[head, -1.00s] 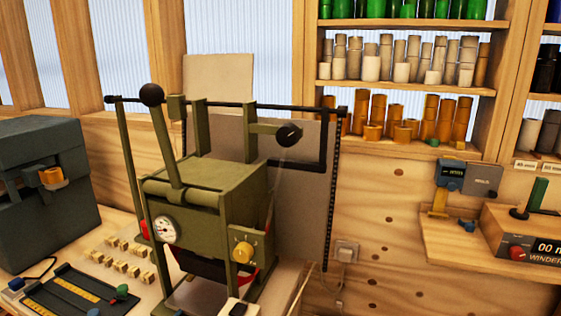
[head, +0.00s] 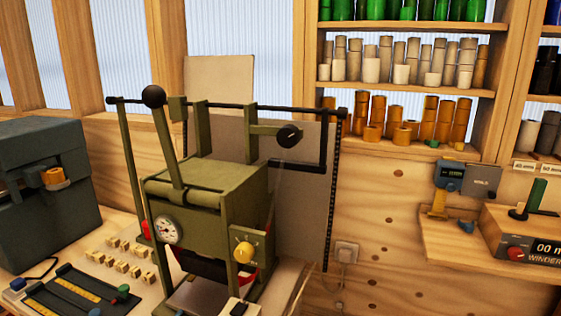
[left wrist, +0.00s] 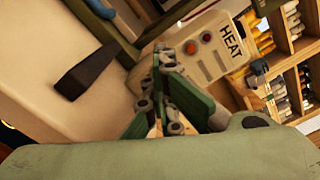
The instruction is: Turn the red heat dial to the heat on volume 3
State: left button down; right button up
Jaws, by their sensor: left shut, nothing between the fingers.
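I cannot tell from this view whether the red part is a dial or a lamp, and no volume numbers are readable. My left gripper (left wrist: 161,62) is shut and empty, its fingertips close to the panel's left edge. I cannot tell whether they touch it. Neither gripper shows in the head view. My right gripper is not in view.
A winder box (head: 495,232) with a red knob (head: 517,253) stands at right. Shelves (head: 405,89) hold several rolls.

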pick_arm(q)
jog(key=shift+w+r, duration=0.1)
dwell(0.3)
jog(key=shift+d+r, duration=0.15)
jog(key=shift+r, duration=0.1)
jog(key=shift+d+r+p, duration=0.1)
jog(key=shift+r+p, duration=0.15)
jog(key=shift+p, duration=0.3)
jog(key=shift+d+r+p, duration=0.2)
jog(key=shift+d+p, duration=0.15)
jog(key=shift+p, duration=0.05)
jog(key=shift+d, duration=0.15)
jog(key=shift+r+p, duration=0.4)
jog(key=shift+p, duration=0.1)
jog(key=shift+a+b+v, duration=0.1)
jog(key=shift+b+v, duration=0.05)
jog(key=shift+v, duration=1.4)
jog(key=shift+a+b+v, duration=0.15)
jog(key=shift+v, duration=1.4)
jog(key=shift+w, duration=0.15)
